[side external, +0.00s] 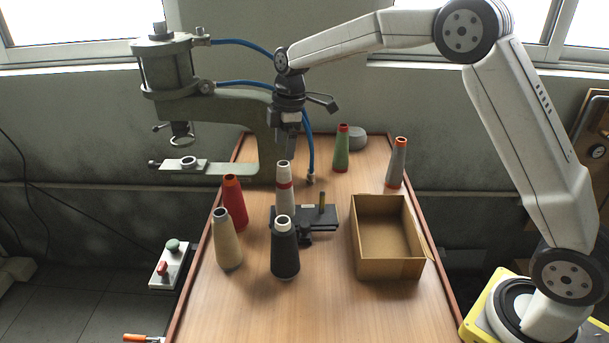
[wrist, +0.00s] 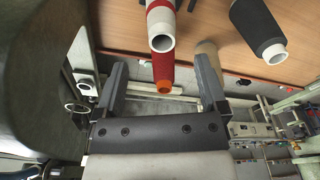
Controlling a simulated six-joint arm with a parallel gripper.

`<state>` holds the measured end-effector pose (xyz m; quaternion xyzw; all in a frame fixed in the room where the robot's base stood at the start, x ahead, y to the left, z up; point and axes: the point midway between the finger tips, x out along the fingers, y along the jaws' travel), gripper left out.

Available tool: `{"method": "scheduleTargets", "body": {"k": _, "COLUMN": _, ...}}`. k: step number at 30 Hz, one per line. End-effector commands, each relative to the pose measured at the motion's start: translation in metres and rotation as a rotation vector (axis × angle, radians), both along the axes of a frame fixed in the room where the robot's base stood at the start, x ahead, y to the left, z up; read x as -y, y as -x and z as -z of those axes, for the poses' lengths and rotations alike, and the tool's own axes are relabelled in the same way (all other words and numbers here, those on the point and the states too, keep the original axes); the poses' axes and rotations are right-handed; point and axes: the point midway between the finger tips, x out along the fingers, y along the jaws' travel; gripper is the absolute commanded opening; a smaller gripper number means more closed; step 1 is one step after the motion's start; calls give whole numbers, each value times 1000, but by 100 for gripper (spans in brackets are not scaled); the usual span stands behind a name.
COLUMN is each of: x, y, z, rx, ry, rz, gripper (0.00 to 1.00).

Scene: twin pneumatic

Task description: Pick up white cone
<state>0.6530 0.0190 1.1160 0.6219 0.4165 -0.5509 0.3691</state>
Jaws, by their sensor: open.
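The white cone (side external: 284,200), pale with a red band, stands upright near the middle of the table. In the wrist view the white cone (wrist: 160,24) is at the top centre, its open top rim facing the camera. My gripper (side external: 288,155) points down and appears just above the cone's top in the side view; the depth between them is hard to tell. In the wrist view my gripper (wrist: 160,65) has its two fingers spread wide, with nothing held between them. The cone's rim lies beyond the fingertips.
Red (side external: 234,205), beige (side external: 227,240) and black (side external: 285,252) cones stand close by. Green (side external: 342,150) and grey (side external: 397,165) cones stand farther back. An open cardboard box (side external: 385,268) is at right. A press (side external: 225,110) and blue hoses (side external: 245,84) crowd the left.

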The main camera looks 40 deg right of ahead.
Motion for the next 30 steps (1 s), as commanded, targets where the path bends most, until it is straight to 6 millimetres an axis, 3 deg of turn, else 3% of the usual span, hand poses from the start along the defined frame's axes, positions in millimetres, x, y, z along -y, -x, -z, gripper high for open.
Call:
{"method": "scheduleTargets", "body": {"k": 13, "x": -3, "y": 0, "z": 23, "rx": -2, "ry": -1, "rz": 1, "gripper": 92}}
{"method": "scheduleTargets", "body": {"k": 23, "x": -4, "y": 0, "z": 31, "rx": -1, "ry": 0, "rz": 2, "gripper": 92}}
{"method": "scheduleTargets", "body": {"k": 30, "x": -6, "y": 1, "z": 55, "rx": -3, "ry": 0, "rz": 2, "gripper": 92}}
